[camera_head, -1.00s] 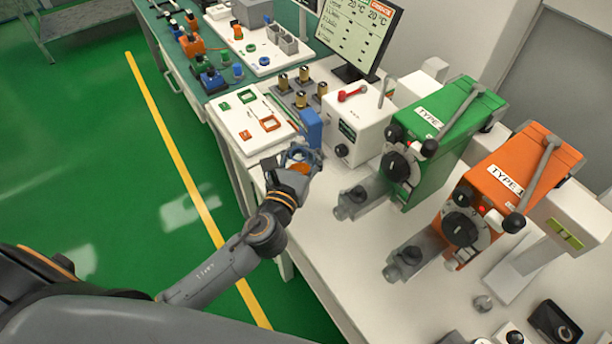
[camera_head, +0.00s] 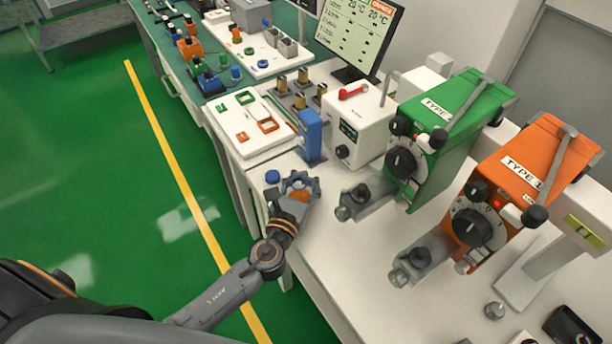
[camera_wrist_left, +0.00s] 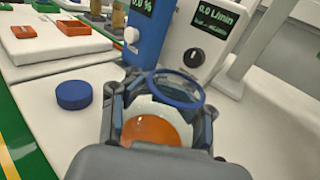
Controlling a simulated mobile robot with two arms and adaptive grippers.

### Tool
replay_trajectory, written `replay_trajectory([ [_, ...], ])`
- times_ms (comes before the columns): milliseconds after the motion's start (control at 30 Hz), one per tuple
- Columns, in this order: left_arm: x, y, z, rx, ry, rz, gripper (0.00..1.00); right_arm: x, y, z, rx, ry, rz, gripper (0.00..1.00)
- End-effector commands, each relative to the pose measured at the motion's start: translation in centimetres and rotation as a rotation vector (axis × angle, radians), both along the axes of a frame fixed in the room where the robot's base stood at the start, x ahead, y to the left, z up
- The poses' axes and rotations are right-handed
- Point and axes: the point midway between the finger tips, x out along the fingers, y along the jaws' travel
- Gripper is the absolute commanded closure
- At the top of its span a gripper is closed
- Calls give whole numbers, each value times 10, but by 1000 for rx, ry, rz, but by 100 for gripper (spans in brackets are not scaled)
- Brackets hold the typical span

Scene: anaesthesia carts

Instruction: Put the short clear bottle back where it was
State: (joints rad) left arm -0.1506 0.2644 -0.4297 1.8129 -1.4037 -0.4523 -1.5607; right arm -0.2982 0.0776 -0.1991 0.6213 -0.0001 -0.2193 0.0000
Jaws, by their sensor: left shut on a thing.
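My left gripper (camera_head: 298,184) comes in from the left over the front edge of the white bench. It is shut around a short clear bottle with a blue rim (camera_wrist_left: 175,88) and orange liquid (camera_wrist_left: 150,130) inside. The bottle looks open at the top. In the head view the fingers hide much of the bottle, with some orange (camera_head: 299,196) showing. A round blue cap (camera_head: 272,177) lies on the bench just left of the gripper; it also shows in the left wrist view (camera_wrist_left: 73,94). I cannot tell whether the bottle touches the bench. My right gripper is not in view.
A blue upright device (camera_head: 311,135) and a white box with a display (camera_head: 355,130) stand behind the gripper. A white tray (camera_head: 240,138) lies behind left. Green (camera_head: 440,120) and orange (camera_head: 530,180) vaporizers stand right.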

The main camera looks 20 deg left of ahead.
Motion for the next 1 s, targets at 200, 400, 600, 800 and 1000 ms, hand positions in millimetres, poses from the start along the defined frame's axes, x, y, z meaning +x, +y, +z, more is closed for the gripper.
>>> replay_trajectory([
  [200, 0, 0, -3, 0, 0, 0, 50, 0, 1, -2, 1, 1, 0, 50],
  [400, 0, 0, -3, 0, 0, 0, 28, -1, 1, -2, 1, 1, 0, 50],
  [600, 0, 0, -2, 1, 0, 0, 28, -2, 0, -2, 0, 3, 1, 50],
  [800, -14, 0, -2, 1, 3, -1, 28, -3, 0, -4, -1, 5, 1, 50],
  [1000, -58, 1, -4, 1, 4, -1, 28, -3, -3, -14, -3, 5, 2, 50],
])
